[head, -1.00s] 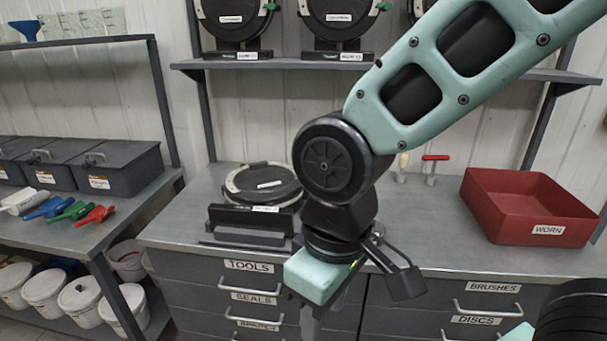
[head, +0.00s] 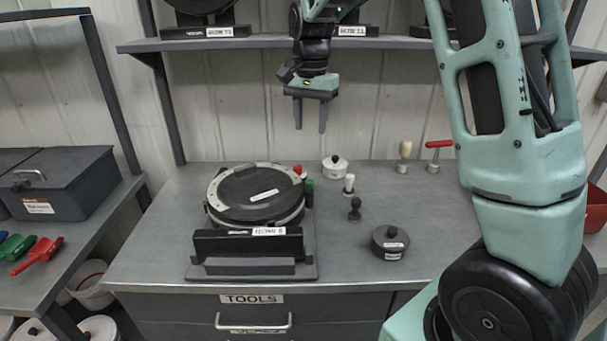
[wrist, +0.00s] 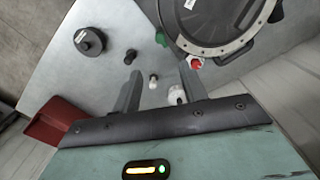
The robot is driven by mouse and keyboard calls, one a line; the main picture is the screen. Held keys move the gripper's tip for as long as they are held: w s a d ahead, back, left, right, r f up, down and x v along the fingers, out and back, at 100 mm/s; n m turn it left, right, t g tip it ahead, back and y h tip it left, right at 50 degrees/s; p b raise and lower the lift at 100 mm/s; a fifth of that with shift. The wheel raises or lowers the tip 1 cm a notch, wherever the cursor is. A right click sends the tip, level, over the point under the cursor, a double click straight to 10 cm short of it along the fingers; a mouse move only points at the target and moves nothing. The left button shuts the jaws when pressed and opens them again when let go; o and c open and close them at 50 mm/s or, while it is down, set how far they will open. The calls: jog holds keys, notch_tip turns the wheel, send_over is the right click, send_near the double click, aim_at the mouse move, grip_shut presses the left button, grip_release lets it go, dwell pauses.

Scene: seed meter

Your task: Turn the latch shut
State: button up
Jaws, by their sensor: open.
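The seed meter (head: 254,197) sits on its dark stand on the bench. It is a round black lid with a pale, bolted rim. At its right edge are a red knob (head: 298,170) and a green piece (head: 309,186), which seem to be its latch parts. In the wrist view the red knob (wrist: 195,62) and green piece (wrist: 160,38) show apart along the rim. I cannot tell the latch's exact angle. My gripper (head: 311,122) points down, open and empty, well above the bench behind the meter. Its fingers also show in the wrist view (wrist: 161,80).
A white lidded pot (head: 335,168), white-handled tool (head: 349,184), black-knobbed tool (head: 354,209) and black knobbed disc (head: 390,242) stand right of the meter. The shelf (head: 250,44) crosses behind my wrist. A red tray (head: 597,210) is at far right.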

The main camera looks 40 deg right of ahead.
aim_at(309, 181)
notch_tip(309, 181, down, 16)
jog(key=shift+r+p, duration=0.2)
jog(key=shift+p, duration=1.05)
grip_shut()
